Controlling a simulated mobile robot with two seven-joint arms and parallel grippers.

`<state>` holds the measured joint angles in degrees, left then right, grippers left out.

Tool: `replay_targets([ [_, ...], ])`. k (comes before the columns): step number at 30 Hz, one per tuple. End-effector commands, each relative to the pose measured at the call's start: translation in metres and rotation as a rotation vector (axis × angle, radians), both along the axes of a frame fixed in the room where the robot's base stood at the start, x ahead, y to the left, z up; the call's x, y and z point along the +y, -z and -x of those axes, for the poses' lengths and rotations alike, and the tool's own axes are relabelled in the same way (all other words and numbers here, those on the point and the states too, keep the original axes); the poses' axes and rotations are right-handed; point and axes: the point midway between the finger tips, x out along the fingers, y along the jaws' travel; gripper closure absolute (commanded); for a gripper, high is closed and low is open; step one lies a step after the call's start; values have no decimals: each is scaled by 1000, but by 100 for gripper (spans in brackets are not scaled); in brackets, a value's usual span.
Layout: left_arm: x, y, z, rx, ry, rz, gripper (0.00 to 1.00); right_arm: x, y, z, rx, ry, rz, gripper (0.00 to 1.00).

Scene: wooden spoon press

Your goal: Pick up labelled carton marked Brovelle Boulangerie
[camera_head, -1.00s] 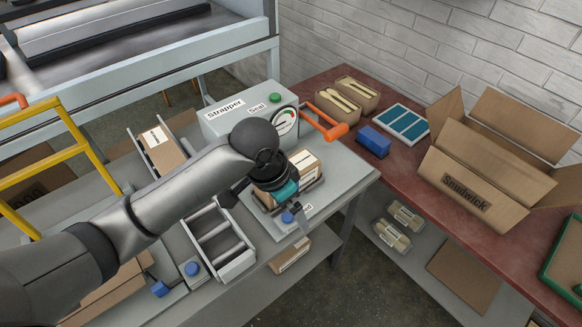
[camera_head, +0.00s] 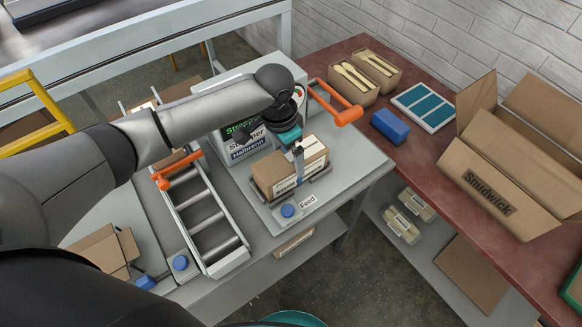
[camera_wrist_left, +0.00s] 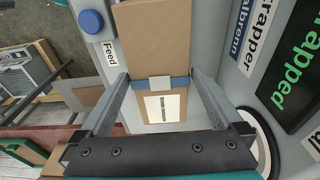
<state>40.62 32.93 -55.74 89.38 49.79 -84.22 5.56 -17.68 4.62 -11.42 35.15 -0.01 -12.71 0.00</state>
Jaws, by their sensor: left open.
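A brown carton (camera_head: 279,174) with a white label and a blue strap sits on the feed plate of the strapper (camera_head: 238,143). The label's text is too small to read. My left gripper (camera_head: 298,160) is over the carton, pointing down, with its fingers apart. In the left wrist view the carton (camera_wrist_left: 153,38) shows between and beyond the open fingers, its strap crossing near the fingertips. I cannot tell whether the fingers touch its sides. My right gripper is not in view.
A roller conveyor (camera_head: 210,222) lies left of the carton. Orange handles stand at left (camera_head: 178,170) and right (camera_head: 345,116). A blue button (camera_head: 288,210) sits in front. The red bench holds a blue block (camera_head: 390,126) and an open Snudwick box (camera_head: 490,190).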

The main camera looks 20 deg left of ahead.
Motion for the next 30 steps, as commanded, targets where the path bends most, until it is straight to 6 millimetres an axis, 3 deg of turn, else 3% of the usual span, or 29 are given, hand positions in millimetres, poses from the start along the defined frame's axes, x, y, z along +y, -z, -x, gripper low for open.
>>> replay_targets([
  [5, -2, 12, -2, 0, 1, 0, 0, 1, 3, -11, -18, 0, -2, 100],
  [14, -8, 53, -8, -1, 0, -1, 0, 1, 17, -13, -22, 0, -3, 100],
  [23, -8, 56, -9, -2, 2, -1, 0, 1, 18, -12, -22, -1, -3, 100],
  [30, -8, 56, -9, -1, 1, 0, 26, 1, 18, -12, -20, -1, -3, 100],
])
